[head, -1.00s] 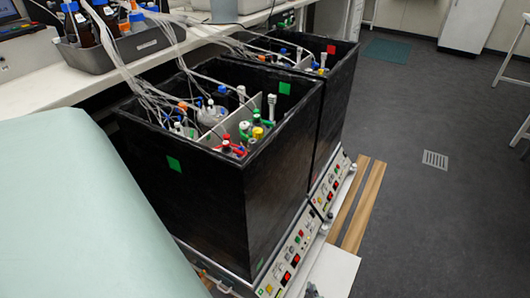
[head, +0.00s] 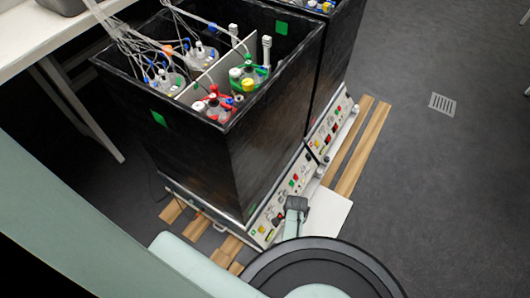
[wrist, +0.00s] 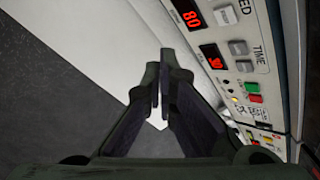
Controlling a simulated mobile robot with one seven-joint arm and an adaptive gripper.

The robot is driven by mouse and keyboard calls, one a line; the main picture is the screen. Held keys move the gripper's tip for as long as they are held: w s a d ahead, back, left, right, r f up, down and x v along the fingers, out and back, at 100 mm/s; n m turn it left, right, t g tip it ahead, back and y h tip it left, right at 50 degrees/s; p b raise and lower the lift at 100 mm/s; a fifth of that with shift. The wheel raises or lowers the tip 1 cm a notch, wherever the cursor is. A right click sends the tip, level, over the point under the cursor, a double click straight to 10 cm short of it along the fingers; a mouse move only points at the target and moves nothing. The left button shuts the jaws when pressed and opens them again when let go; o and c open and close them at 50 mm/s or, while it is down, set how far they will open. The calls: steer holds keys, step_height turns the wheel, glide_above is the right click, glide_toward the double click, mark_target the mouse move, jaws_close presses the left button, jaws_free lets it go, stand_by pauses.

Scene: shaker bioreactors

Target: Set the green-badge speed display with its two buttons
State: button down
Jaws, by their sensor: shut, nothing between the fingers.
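The speed display (wrist: 188,13) is a red lit readout at the top of the wrist view, seeming to read 80, beside partly cropped lettering ending in "ED". One grey button (wrist: 225,16) shows next to it; any second speed button is cut off or unclear. The control panel (head: 264,222) runs along the foot of the near black box, with a small green badge (head: 252,208) at its left. My gripper (wrist: 160,72) is shut and empty, pointing left of the panel and apart from it. In the head view my gripper (head: 297,203) is in front of the panel, covering part of it.
A second red display (wrist: 210,55) labelled TIME has two grey buttons (wrist: 240,56); green and red switches (wrist: 254,92) lie below. The near black box (head: 220,160) holds several bottles and tubes. Another box (head: 335,70) stands behind. Wooden strips (head: 360,150) and a white plate (head: 328,215) lie beside.

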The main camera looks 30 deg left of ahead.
mark_target(270, 217)
stand_by(0.3)
steer(key=a+f+b, duration=0.5)
steer(key=b, duration=0.1)
steer(key=shift+w+a+f, duration=0.1)
steer(key=shift+a, duration=0.1)
steer(key=shift+a+f+b, duration=0.35)
steer(key=shift+a+b, duration=0.2)
steer(key=shift+a, duration=0.05)
steer(key=shift+f, duration=0.1)
stand_by(0.9)
steer(key=shift+a+f, duration=0.2)
steer(key=shift+a, duration=0.1)
